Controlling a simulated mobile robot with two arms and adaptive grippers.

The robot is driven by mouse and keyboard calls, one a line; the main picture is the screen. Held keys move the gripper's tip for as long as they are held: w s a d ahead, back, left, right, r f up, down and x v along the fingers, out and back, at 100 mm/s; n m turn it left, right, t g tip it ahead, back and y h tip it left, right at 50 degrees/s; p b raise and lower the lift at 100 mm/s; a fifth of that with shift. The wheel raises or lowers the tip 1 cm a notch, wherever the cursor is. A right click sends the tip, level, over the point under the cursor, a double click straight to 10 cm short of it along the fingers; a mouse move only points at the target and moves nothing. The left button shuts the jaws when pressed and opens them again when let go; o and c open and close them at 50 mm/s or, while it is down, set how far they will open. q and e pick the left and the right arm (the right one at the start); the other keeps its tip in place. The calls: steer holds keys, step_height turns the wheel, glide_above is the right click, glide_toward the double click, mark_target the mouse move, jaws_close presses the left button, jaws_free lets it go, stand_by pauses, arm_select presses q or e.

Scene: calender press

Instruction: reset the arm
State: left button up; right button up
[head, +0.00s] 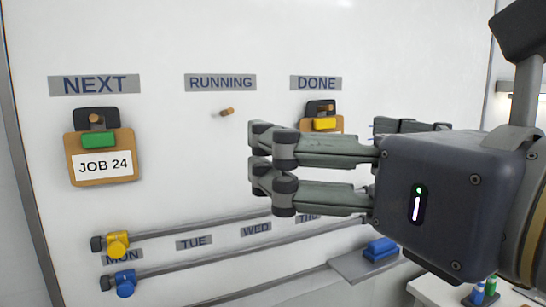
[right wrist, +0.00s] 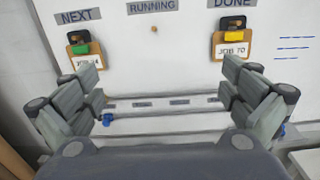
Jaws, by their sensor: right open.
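My right gripper (head: 272,172) reaches in from the right in the head view, in front of the whiteboard, with its fingers pointing left. In the right wrist view its fingers (right wrist: 158,101) are spread wide, with nothing between them. My left gripper is not in view. A clipboard marked JOB 24 (head: 101,164) with a green clip hangs under NEXT. A second clipboard with a yellow clip hangs under DONE; its card reads JOB 70 in the right wrist view (right wrist: 230,49), and my gripper partly hides it in the head view. The peg (head: 227,112) under RUNNING is bare.
Two rails cross the lower board near the weekday labels, with a yellow slider (head: 117,244) and a blue slider (head: 125,284) at their left ends. A ledge (head: 345,265) holds a blue eraser-like block (head: 381,249). Small bottles (head: 478,293) stand at the lower right.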

steer(key=w+a+f+m+g+y, duration=0.1)
steer(key=w+a+f+m+g, duration=0.1)
steer(key=w+f+m, duration=0.55)
steer(key=w+a+f+m+g, duration=0.2)
steer(key=f+m, duration=0.2)
steer(key=f, duration=0.6)
steer(key=w+d+f+m+g+h, duration=0.1)
steer(key=d+f+m, duration=0.1)
steer(key=f+m, duration=0.7)
steer(key=w+d+f+m+g+h, duration=0.1)
steer(key=d+f+m+g, duration=0.2)
steer(key=f, duration=0.9)
steer(key=s+d+f+m+g+h, duration=0.2)
steer(key=s+d+f+m, duration=0.25)
steer(key=s+f, duration=0.35)
steer(key=s+d+f+m+g+h, duration=0.1)
steer(key=s+d+f+m, duration=0.4)
steer(key=f, duration=0.4)
steer(key=s+d+f+m+g+h, duration=0.25)
steer(key=s+f+m, duration=0.25)
steer(key=s+f, duration=0.35)
step_height(320, 180, down, 25)
steer(key=s+d+f+g, duration=0.2)
steer(key=s+f, duration=1.5)
steer(key=shift+s+d+f+n, duration=0.3)
steer(key=shift+s+d+f, duration=0.05)
steer(key=shift+d+f, duration=0.05)
